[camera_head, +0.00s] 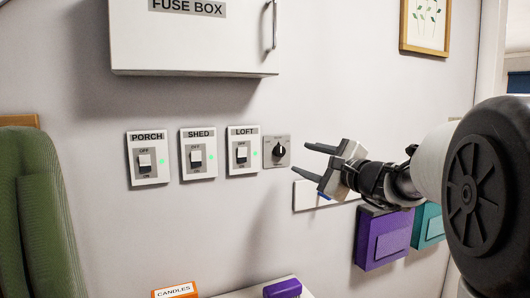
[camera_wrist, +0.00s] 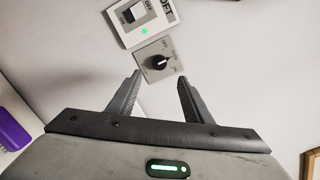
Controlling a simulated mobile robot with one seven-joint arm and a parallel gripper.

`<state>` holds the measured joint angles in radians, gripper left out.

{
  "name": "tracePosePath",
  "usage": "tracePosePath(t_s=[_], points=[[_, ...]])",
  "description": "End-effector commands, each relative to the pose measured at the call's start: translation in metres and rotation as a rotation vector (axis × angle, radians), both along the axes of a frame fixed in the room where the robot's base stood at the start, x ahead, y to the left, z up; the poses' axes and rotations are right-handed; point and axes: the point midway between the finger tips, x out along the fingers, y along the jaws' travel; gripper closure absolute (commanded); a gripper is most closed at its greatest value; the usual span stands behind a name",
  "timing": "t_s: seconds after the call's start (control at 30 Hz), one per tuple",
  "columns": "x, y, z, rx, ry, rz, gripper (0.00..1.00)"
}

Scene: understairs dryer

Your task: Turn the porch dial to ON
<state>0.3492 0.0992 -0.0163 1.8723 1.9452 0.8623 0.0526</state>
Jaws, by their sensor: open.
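A grey dial plate with a round black knob (camera_head: 279,151) is on the wall, right of the LOFT switch. The knob's pale mark points roughly up in the head view; the small lettering around it is too small to read. The knob also shows in the wrist view (camera_wrist: 158,62), ahead of my fingertips. The plate marked PORCH (camera_head: 148,158) carries a rocker switch, not a dial, with OFF lettering and a lit green lamp. My gripper (camera_head: 307,161) is open and empty, to the right of the dial, its fingers pointing towards the wall and apart from the knob.
SHED (camera_head: 198,154) and LOFT (camera_head: 242,150) switches, green lamps lit, sit left of the dial. The fuse box (camera_head: 195,40) juts out above. A purple box (camera_head: 384,238) is below my gripper. A green chair (camera_head: 38,215) stands at left; an orange CANDLES box (camera_head: 175,291) is below.

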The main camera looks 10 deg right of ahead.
Motion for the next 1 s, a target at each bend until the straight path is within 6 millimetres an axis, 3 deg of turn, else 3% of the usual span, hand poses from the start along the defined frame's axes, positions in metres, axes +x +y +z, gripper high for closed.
tracePosePath(t_s=[0.2,0.43,0.6,0.9,1.0], points=[[0.045,0.022,0.0,0.001,0.002,0.004,0.54],[0.078,0.036,0.0,0.0,0.001,0.002,0.54],[0.089,0.041,0.0,0.0,0.001,0.001,0.54],[0.091,0.041,0.0,0.0,0.001,0.001,0.54],[0.09,0.041,0.0,0.0,0.001,0.001,0.71]])
